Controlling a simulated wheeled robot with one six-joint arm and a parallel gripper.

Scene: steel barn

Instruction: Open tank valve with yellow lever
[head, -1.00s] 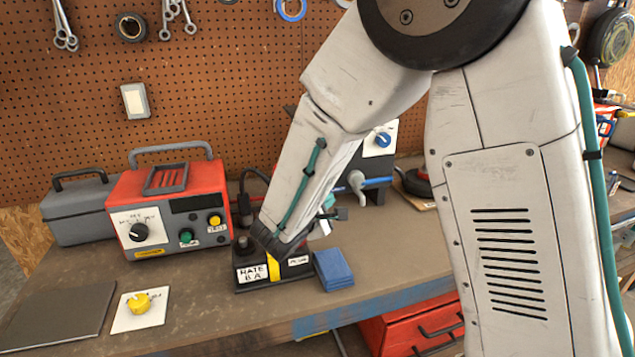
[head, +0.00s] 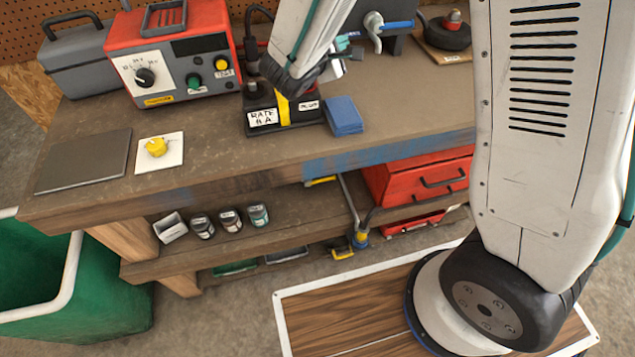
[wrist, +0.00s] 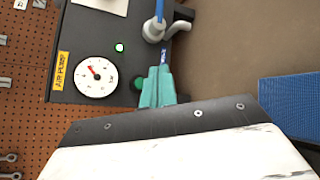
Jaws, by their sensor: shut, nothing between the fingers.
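One yellow handle (head: 320,181) is just below the bench's front edge, by a grey pipe. I cannot tell for sure which one belongs to the tank valve, and no tank is clear. My gripper (head: 347,40) is above the bench top, well above both, and partly hidden by my arm. In the wrist view its teal fingers (wrist: 158,82) are shut and empty, near the air pump's blue-levered valve (wrist: 155,30).
Below are red drawers (head: 415,180) and several jars. A green bin (head: 100,300) stands left.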

